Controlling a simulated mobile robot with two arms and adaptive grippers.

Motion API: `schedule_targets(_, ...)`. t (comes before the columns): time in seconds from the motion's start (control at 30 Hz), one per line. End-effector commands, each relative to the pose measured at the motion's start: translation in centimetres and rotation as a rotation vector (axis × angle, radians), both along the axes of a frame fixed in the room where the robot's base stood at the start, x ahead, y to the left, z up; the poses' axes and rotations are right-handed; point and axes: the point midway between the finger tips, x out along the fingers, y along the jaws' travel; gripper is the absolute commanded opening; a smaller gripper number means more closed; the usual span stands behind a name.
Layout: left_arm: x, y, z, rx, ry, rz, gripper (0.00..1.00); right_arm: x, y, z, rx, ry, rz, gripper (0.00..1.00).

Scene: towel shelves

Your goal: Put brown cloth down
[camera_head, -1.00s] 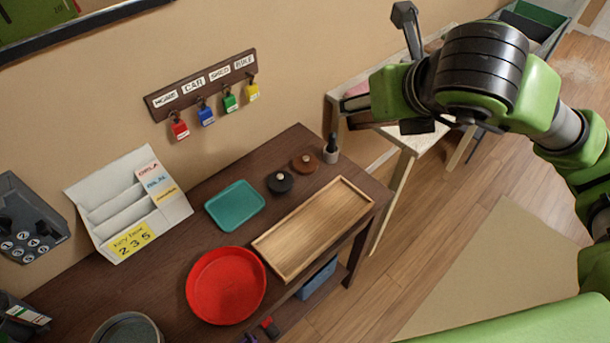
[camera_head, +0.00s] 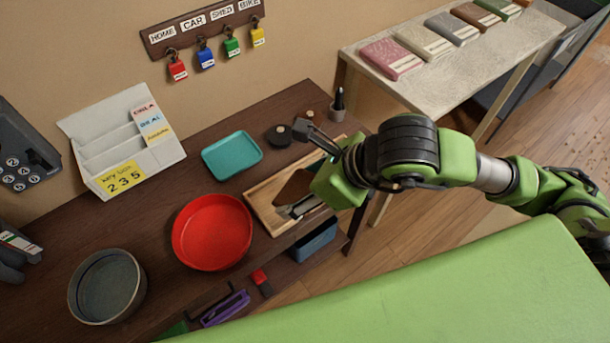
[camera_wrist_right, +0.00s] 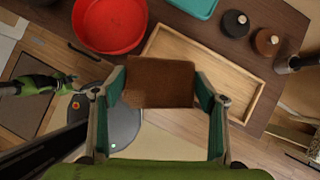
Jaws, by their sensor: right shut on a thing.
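The brown cloth (camera_head: 296,187) is a flat folded piece, held over the wooden tray (camera_head: 262,206) on the dark table. In the right wrist view the cloth (camera_wrist_right: 160,82) spans between both fingers, overlapping the tray's (camera_wrist_right: 222,62) near left part. My right gripper (camera_head: 304,205) is shut on the cloth; its arm partly hides the tray in the head view. Whether the cloth touches the tray floor cannot be told. A green and black arm end, apparently my left gripper (camera_wrist_right: 48,84), shows at the left of the right wrist view, too small to read.
A red round tray (camera_head: 212,232), a teal tray (camera_head: 232,155) and a grey round bowl (camera_head: 107,287) stand on the table. Dark and brown lidded items and a pen cup (camera_head: 338,106) sit behind the tray. Several folded cloths lie on the pale shelf (camera_head: 405,92).

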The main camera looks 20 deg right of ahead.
Motion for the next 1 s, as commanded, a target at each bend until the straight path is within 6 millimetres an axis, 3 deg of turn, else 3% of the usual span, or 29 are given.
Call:
schedule_targets(0.2,0.8,0.5,-0.6,0.005,-0.011,-0.002,0.60,5.3,-2.6,-2.7,-0.004,0.003,-0.013,0.46)
schedule_targets(0.4,0.9,0.5,-2.5,0.005,-0.013,-0.001,0.60,8.6,-4.0,-6.5,-0.002,0.004,-0.011,0.46)
schedule_targets(0.77,0.6,0.5,-3.8,0.005,-0.009,0.000,0.60,10.7,-4.9,-8.9,-0.001,0.002,-0.008,0.46)
schedule_targets(1.0,0.4,0.4,-5.1,0.004,-0.006,0.001,0.60,10.9,-5.0,-12.2,-0.002,0.004,-0.007,0.46)
